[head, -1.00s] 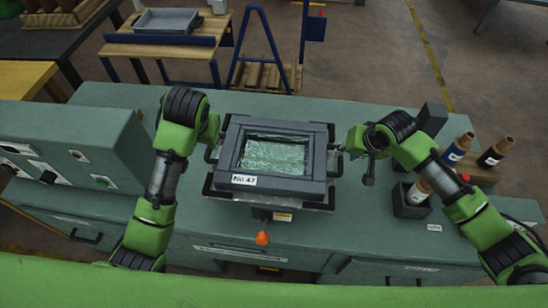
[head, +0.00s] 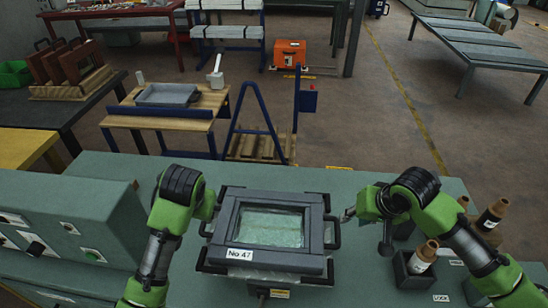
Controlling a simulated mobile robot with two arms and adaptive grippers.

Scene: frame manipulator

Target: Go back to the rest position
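A dark frame (head: 228,214) with a glassy pale-green panel (head: 268,228) and a "No 47" label sits on a fixture on the green bench, with a handle on each side. My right gripper (head: 348,214) is close beside the right handle (head: 333,232), seemingly apart from it; its finger opening is too small to read. My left gripper (head: 210,211) is by the frame's upper left corner, near the left handle (head: 206,229). Its fingers are mostly hidden by my wrist.
A control box (head: 70,215) stands at the bench's left. Brown-capped bottles (head: 490,216) and a dark holder with a bottle (head: 422,258) are by my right forearm. Behind the bench is a wooden table with a grey tray (head: 167,95).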

